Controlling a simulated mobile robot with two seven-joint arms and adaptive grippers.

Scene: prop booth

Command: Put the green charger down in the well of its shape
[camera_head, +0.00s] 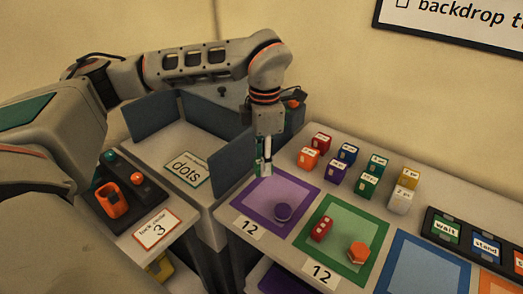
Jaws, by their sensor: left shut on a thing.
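My left gripper (264,166) points down above the back left corner of the purple square on the right-hand table. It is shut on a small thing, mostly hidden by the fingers. A strip of green shows at the fingers, which fits the green charger (259,150), but its shape cannot be made out. I cannot pick out a well of its shape in this view. My right gripper is not in view.
A red block (321,229) and an orange piece (358,252) lie on the green square (334,255). Several small labelled blocks stand behind. Blue panels (154,115) surround the "dots" card (188,169) at left.

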